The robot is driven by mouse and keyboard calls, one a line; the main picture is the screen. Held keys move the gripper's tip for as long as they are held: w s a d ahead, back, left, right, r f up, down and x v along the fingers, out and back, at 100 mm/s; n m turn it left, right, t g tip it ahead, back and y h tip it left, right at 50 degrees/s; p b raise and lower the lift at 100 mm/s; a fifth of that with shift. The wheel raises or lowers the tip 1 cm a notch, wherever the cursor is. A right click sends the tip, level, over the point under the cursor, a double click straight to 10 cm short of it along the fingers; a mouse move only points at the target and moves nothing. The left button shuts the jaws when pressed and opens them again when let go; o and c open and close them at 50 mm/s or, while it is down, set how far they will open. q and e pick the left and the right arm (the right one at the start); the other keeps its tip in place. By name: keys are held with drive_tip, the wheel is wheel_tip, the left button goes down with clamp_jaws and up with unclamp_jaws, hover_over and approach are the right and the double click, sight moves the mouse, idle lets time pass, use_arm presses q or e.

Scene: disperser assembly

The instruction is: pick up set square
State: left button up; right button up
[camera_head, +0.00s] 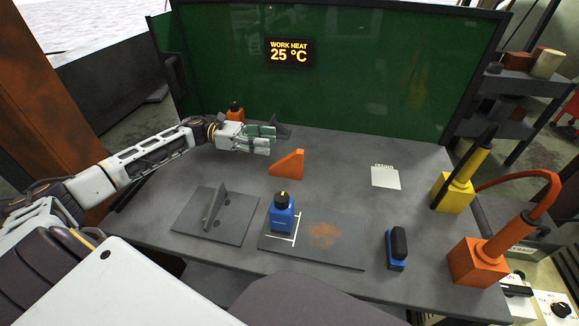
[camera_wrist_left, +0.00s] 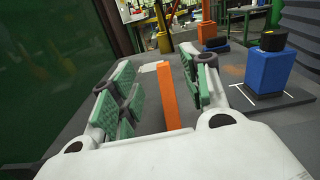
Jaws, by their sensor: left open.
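An orange triangular set square (camera_head: 288,164) stands upright on the grey table, right of my left gripper (camera_head: 262,138) in the head view. In the left wrist view the same orange set square (camera_wrist_left: 168,97) stands edge-on ahead, between the two green-padded fingers of the left gripper (camera_wrist_left: 160,100) as seen from the wrist. The left gripper is open with nothing held. In the head view a gap shows between its fingertips and the set square. My right gripper is not in view.
A dark triangular piece stands on another plate (camera_head: 187,222). An orange-capped bottle (camera_head: 235,112) is behind the left gripper. Yellow (camera_head: 455,192) and orange (camera_head: 476,262) devices stand at right.

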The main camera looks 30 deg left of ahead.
use_arm(q)
drive_tip(key=shift+m, duration=0.4)
drive_tip(key=b, duration=0.1)
approach(289, 164)
drive_tip(key=shift+w+d+f, duration=0.3)
drive_tip(key=shift+w+d, duration=0.6)
drive_tip(key=shift+d, duration=0.05)
drive_tip(key=shift+w+d+f, duration=0.15)
drive_tip(key=shift+d+f, duration=0.05)
drive_tip(key=shift+d, duration=0.45)
drive_tip(key=shift+w+d, duration=0.15)
drive_tip(key=shift+d, duration=0.4)
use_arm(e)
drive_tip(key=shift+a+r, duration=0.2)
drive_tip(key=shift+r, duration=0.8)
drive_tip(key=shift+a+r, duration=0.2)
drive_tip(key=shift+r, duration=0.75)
use_arm(q)
drive_tip(key=shift+d, duration=0.1)
drive_tip(key=shift+x, duration=2.4)
